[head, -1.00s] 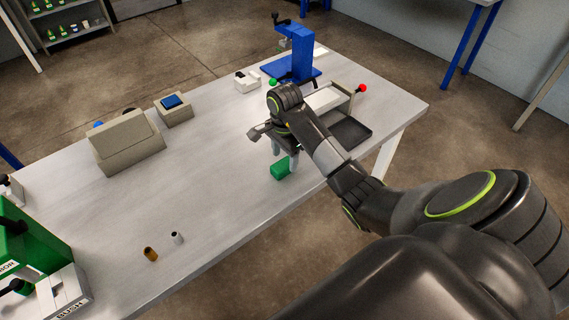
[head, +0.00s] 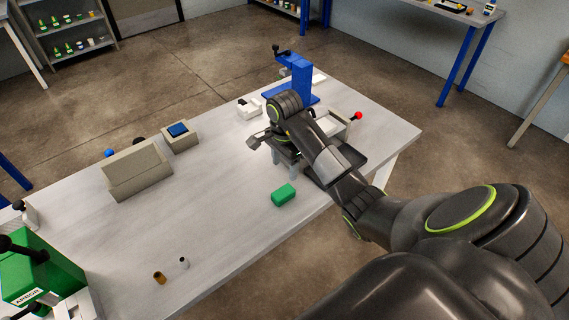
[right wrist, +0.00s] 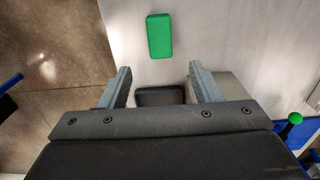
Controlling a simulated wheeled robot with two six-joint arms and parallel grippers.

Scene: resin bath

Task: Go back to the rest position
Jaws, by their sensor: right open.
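My right gripper (head: 285,160) is over the right part of the grey table (head: 225,215). In the right wrist view its two fingers (right wrist: 160,88) stand wide apart with nothing between them. A green block (head: 284,195) lies on the table near its front edge, apart from the fingers; it also shows in the right wrist view (right wrist: 159,36), beyond the fingertips. My left gripper does not show in either view.
A blue press (head: 293,78) and a dark tray (head: 350,158) stand around my right arm. A beige box (head: 137,170), a blue-topped box (head: 180,136), two small cylinders (head: 159,277) and a green arbor press (head: 35,272) stand to the left. The table's middle is clear.

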